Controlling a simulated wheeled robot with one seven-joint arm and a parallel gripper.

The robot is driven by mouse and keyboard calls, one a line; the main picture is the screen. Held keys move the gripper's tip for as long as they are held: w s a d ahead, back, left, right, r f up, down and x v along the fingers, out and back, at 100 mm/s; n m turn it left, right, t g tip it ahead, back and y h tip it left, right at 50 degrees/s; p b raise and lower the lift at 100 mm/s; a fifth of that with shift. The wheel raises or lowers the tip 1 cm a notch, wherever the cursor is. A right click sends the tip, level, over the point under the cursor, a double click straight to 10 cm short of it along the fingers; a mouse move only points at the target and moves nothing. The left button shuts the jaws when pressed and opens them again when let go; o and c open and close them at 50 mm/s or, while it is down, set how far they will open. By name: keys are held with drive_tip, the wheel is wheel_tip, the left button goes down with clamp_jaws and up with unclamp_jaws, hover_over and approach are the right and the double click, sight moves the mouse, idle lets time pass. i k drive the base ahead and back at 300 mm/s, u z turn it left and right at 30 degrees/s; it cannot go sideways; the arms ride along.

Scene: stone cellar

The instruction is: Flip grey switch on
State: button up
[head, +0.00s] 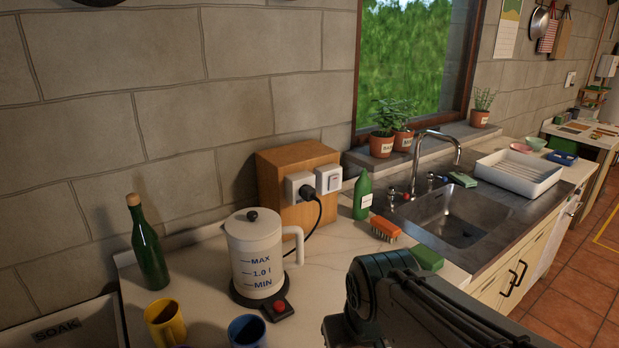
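A pale switch plate with a small greyish rocker (331,180) is on the front of a wooden box (272,168) against the wall. Its rocker position is too small to read. Left of it on the same box is a white socket (298,187) with a black plug and cable in it. A white kettle (258,245) stands on a dark base with a red button (279,306) in front of the box. My dark arm fills the lower middle, right of the kettle and below the switch. My gripper's fingers do not show.
A green wine bottle (149,243), a yellow mug (165,325) and a blue mug (247,332) stand left and front. A small green bottle (363,197), an orange brush (385,230) and the sink (456,216) are right of the box.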

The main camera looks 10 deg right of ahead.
sight(334, 184)
drive_tip(key=u, duration=2.15)
drive_tip(key=k, duration=1.15)
drive_tip(key=z, duration=1.8)
drive_tip(key=i, duration=0.85)
